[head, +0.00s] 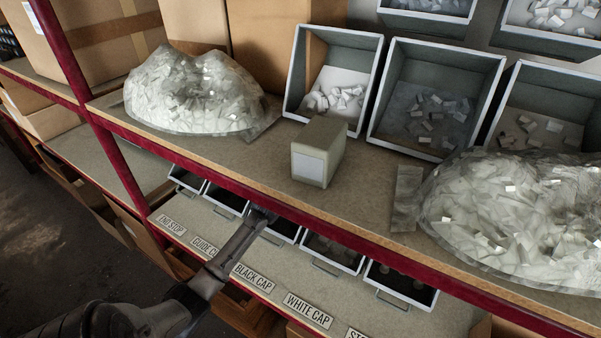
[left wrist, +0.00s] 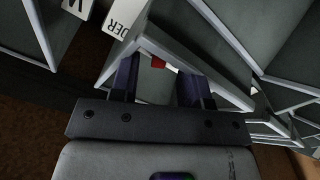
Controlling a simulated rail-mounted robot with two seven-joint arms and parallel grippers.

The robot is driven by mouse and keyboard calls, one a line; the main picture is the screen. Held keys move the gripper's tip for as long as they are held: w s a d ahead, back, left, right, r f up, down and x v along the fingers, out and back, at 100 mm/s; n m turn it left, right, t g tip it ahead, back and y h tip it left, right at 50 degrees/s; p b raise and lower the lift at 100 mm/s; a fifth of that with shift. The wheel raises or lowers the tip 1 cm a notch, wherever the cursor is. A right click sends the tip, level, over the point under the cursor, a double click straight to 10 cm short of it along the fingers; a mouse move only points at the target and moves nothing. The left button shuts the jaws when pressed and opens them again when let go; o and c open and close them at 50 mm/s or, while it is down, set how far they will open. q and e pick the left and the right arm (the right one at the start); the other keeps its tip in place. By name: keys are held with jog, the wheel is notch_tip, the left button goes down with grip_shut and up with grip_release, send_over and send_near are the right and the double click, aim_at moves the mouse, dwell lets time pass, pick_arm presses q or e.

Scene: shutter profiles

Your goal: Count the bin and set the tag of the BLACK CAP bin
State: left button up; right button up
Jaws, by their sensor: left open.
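The BLACK CAP label (head: 254,278) is on the lower shelf's front strip. The dark bin (head: 288,231) behind it, third in the row, is partly covered by my left gripper (head: 262,215). Its contents cannot be made out. My left gripper is at this bin's front edge. In the left wrist view my left gripper (left wrist: 158,82) is open, fingers apart, over a pale bin rim. A small red piece (left wrist: 158,62) shows between the fingers; I cannot tell if it is touched. A white card ending in "DER" (left wrist: 126,16) is beyond. My right gripper is not in view.
A WHITE CAP label (head: 307,311) and its bin (head: 332,252) are to the right. The upper shelf's red edge (head: 330,239) overhangs the lower bins. Above stand a beige box (head: 325,137), grey bins with white pieces (head: 335,99) and two clear bags (head: 195,95), (head: 520,210).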

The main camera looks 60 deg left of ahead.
pick_arm(q)
jog(key=shift+w+a, duration=0.35)
jog(key=shift+w, duration=0.3)
jog(key=shift+c, duration=0.2)
grip_shut()
